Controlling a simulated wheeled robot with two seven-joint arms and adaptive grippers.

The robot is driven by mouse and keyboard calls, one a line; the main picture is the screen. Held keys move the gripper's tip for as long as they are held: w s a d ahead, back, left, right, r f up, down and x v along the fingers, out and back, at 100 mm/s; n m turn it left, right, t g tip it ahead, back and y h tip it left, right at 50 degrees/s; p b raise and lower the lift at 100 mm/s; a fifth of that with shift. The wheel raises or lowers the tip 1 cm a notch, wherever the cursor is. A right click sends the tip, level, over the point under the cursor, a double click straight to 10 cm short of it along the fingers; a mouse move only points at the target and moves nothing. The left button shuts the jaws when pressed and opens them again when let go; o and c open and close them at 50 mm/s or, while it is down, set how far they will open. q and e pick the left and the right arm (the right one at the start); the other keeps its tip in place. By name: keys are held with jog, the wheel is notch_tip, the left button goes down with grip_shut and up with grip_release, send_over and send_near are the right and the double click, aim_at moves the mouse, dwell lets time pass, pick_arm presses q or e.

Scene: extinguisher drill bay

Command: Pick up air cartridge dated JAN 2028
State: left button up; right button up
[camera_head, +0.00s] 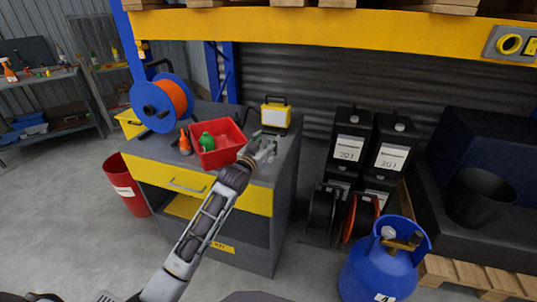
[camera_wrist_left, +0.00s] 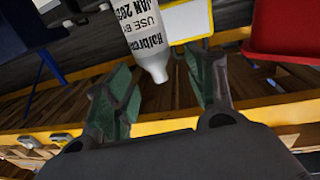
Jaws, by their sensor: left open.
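My left gripper (camera_head: 263,149) is over the grey bench top, just right of the red bin (camera_head: 221,146). In the left wrist view the left gripper (camera_wrist_left: 158,82) is open, its green-padded fingers apart. A white air cartridge (camera_wrist_left: 147,38) with a narrow neck shows upside down at the top of that view. Its label reads "USE BY" and "JAN 202", with the last digit unclear. The neck points into the gap between the fingers, and I see no finger closed on it. I cannot make out the cartridge in the head view. My right gripper is not in view.
The red bin holds a green bottle (camera_head: 207,141); an orange bottle (camera_head: 185,142) stands beside it. A yellow work light (camera_head: 275,113) stands behind the gripper. A blue reel (camera_head: 161,102) is at the bench's left. Black canisters (camera_head: 350,145) and a blue gas cylinder (camera_head: 380,268) are right.

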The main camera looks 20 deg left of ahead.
pick_arm(q)
jog(key=shift+w+d, duration=0.15)
jog(key=shift+w, duration=0.7)
grip_shut()
